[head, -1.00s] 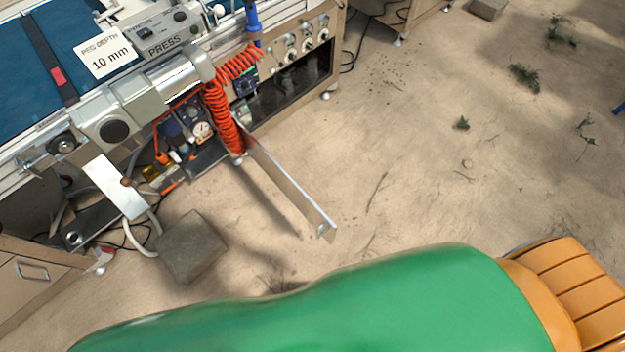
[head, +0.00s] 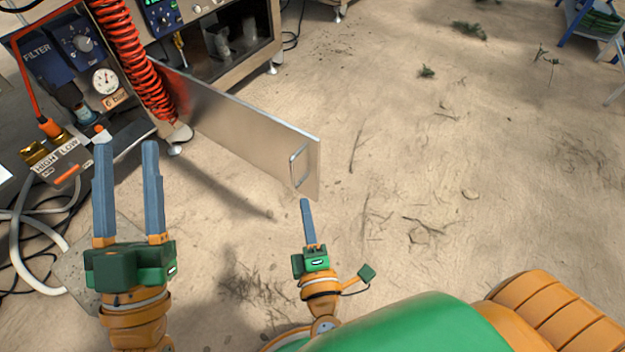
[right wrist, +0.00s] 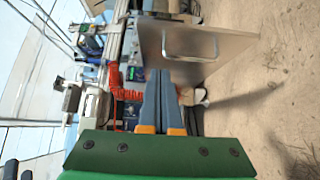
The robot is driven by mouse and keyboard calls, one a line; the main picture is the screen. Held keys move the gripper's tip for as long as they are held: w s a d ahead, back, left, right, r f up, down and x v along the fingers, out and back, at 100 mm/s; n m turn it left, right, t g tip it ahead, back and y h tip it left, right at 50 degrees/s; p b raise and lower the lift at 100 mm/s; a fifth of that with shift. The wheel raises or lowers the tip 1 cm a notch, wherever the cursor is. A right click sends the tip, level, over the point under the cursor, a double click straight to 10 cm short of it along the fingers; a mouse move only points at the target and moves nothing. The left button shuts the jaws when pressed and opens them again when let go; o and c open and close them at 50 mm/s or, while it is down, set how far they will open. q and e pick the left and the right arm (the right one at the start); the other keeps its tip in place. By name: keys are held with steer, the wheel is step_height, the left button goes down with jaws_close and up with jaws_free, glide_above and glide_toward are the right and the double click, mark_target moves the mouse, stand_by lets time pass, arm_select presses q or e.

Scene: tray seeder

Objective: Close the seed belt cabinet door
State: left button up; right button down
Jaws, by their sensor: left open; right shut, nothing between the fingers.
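The seed belt cabinet door (head: 245,130) is a flat metal panel that stands swung open from the cabinet (head: 215,62), with a bar handle (head: 299,166) near its free end. My right gripper (head: 306,202) is shut and empty just below the door's handle end, with a small gap showing in the head view. In the right wrist view the shut fingers (right wrist: 160,75) point towards the door (right wrist: 205,50), whose handle (right wrist: 190,45) lies ahead and to the right of the tips. My left gripper (head: 126,143) is open and empty, left of the door in front of the valve panel.
A red coiled hose (head: 140,70) hangs by the door's hinge side. A pressure gauge (head: 105,80), the filter unit (head: 75,42) and white hoses (head: 28,235) lie to the left. Sandy floor to the right of the door is open.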

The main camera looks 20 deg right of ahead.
glide_toward(308, 152)
steer(key=w+a, duration=0.2)
steer(key=w, duration=0.1)
steer(key=shift+w+d, duration=1.15)
steer(key=shift+w, duration=0.05)
steer(key=shift+w+d, duration=0.2)
steer(key=shift+d, duration=0.15)
